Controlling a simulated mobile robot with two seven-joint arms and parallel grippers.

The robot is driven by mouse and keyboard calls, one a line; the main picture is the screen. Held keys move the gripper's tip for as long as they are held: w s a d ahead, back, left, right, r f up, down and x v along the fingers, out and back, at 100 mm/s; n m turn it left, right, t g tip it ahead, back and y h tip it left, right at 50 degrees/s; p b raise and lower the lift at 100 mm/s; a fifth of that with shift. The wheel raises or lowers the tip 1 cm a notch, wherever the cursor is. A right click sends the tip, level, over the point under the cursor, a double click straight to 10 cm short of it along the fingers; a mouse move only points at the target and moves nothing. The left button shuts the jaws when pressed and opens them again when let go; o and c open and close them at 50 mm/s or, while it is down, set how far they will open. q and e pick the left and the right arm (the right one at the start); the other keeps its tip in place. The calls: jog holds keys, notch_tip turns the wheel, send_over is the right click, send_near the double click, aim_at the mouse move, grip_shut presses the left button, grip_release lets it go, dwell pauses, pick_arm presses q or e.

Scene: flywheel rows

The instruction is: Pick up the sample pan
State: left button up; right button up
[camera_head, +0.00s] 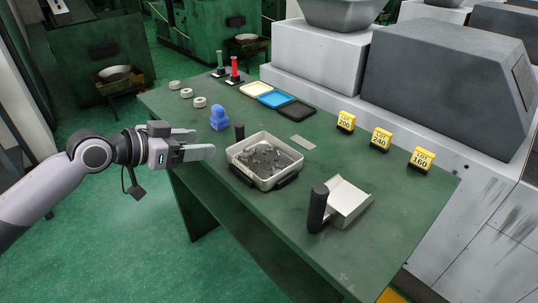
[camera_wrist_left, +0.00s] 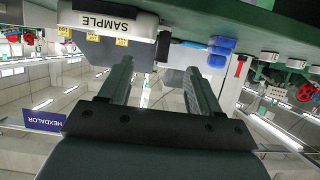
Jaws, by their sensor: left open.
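The sample pan (camera_head: 238,155) is a light, square, shallow pan holding dark grey lumps, on the green table near its front edge. In the left wrist view the pan (camera_wrist_left: 85,20) shows upside down at the top, with a SAMPLE label on its side. My left gripper (camera_head: 203,143) is open and empty, left of the pan and apart from it, near the table's edge. Its two fingers (camera_wrist_left: 160,72) also show in the left wrist view, with nothing between them. My right gripper is not in view.
A blue object (camera_head: 219,119) stands behind the left gripper's tips. A scoop (camera_head: 347,199) with an upright black handle (camera_head: 317,208) lies right of the pan. Yellow lot markers (camera_head: 381,138), coloured trays (camera_head: 275,98) and white rings (camera_head: 199,102) stand farther back. The table's right front is clear.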

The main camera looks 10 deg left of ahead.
aim_at(237, 138)
pick_arm(q)
jog(key=shift+p+x, duration=0.45)
jog(key=shift+x, duration=5.5)
jog(key=shift+w+a+r, duration=0.1)
jog(key=shift+a, duration=0.1)
grip_shut()
jog(key=shift+r, duration=0.15)
